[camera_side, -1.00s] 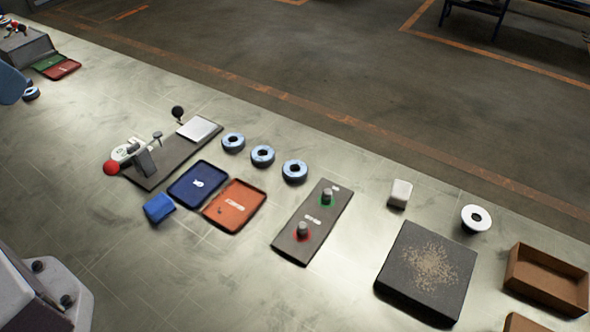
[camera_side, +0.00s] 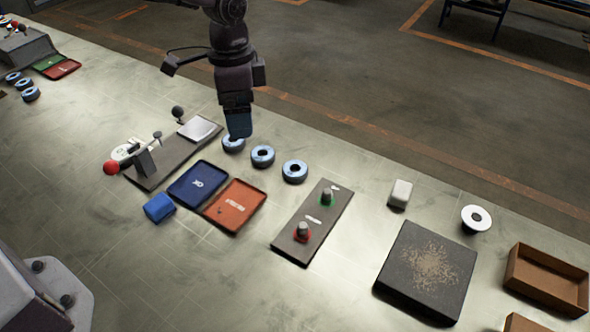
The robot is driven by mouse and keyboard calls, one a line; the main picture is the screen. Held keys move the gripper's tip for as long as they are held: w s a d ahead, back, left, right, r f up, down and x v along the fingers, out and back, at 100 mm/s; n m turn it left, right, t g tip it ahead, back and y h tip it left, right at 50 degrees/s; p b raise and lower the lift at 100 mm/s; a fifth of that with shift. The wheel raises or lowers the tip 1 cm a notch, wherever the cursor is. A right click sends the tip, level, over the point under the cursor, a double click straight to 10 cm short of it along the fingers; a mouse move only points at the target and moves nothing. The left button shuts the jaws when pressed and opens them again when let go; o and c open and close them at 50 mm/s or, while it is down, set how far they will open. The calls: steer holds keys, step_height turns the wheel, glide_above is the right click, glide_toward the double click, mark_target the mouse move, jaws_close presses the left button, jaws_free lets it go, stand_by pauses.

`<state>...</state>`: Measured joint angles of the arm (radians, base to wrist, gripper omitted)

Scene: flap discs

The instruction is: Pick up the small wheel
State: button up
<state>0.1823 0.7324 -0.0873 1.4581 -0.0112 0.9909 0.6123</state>
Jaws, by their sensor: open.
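Three blue ring-shaped wheels lie flat in a row on the bench: the left wheel (camera_side: 230,148), the middle wheel (camera_side: 262,156) and the right wheel (camera_side: 295,171). They look close in size, so I cannot tell which one is the small wheel. My gripper (camera_side: 239,134) points down over the left wheel and hides its upper part. It is open, with nothing visibly held. Whether its fingertips touch the wheel cannot be seen. A white-faced wheel (camera_side: 467,222) lies far to the right.
A blue tray (camera_side: 184,191) and an orange tray (camera_side: 247,213) lie in front of the wheels. A dark plate with two knobs (camera_side: 316,232) stands to the right. A lever device (camera_side: 144,160) is at left. More blue rings (camera_side: 31,94) lie far left.

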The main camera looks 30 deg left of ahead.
steer(key=w+d+f+m, duration=0.4)
steer(key=w+f+m, duration=0.1)
steer(key=w+f, duration=0.1)
steer(key=m, duration=0.3)
glide_above(295, 165)
steer(key=shift+t+h, duration=0.3)
steer(key=shift+h, duration=0.1)
steer(key=f, duration=0.4)
steer(key=s+f, duration=0.1)
steer(key=shift+a+f, duration=0.25)
steer(key=shift+f, duration=0.15)
steer(key=shift+d+f, duration=0.25)
steer(key=shift+f, duration=1.05)
steer(key=shift+d+f, duration=0.25)
steer(key=shift+f, duration=1.05)
steer(key=c, duration=1)
